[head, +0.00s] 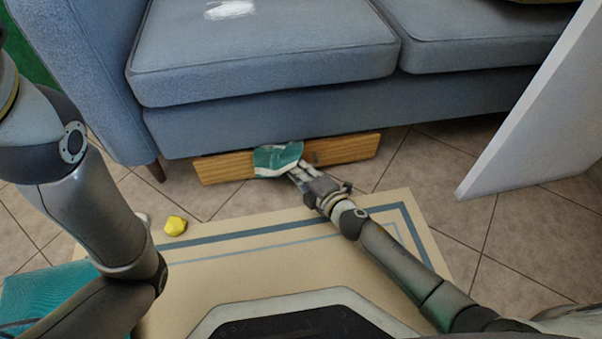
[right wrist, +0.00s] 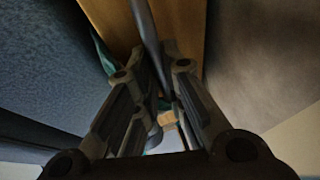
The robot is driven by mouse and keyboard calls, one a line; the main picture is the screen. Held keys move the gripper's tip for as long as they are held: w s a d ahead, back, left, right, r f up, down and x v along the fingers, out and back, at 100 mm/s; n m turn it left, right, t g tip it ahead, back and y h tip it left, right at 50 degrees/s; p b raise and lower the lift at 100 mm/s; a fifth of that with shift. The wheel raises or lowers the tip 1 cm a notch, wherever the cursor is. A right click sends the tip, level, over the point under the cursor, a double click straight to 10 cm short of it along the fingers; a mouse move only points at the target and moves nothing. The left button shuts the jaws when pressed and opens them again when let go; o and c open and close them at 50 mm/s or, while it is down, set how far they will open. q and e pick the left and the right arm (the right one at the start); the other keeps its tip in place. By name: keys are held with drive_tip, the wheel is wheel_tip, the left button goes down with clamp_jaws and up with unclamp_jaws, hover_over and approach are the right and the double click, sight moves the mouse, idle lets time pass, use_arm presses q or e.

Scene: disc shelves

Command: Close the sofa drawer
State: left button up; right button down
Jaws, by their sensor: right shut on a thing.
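The sofa drawer (head: 345,149) has a wooden front and sits low under the blue-grey sofa (head: 270,126). It sticks out a little past the sofa's base. A teal and white cloth (head: 278,160) hangs over the middle of the drawer front. My right gripper (head: 300,172) is at the drawer front, beside the cloth's lower right. In the right wrist view, its fingers (right wrist: 160,95) are closed around a thin grey bar (right wrist: 147,30) in front of the wood, which looks like the drawer's handle. My left arm shows at the left, but its gripper is out of view.
A beige rug with blue borders (head: 230,262) lies on the tiled floor before the sofa. A white panel (head: 530,110) stands at the right. A teal item (head: 45,290) is at lower left.

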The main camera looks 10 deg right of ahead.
drive_tip(key=c, duration=1.9)
unclamp_jaws()
drive_tip(key=shift+w+d, duration=0.15)
drive_tip(key=shift+w, duration=0.1)
drive_tip(key=shift+c, duration=0.2)
drive_tip(key=shift+o, duration=0.6)
drive_tip(key=shift+a, duration=0.2)
drive_tip(key=v, duration=1.2)
drive_tip(key=shift+r, duration=0.1)
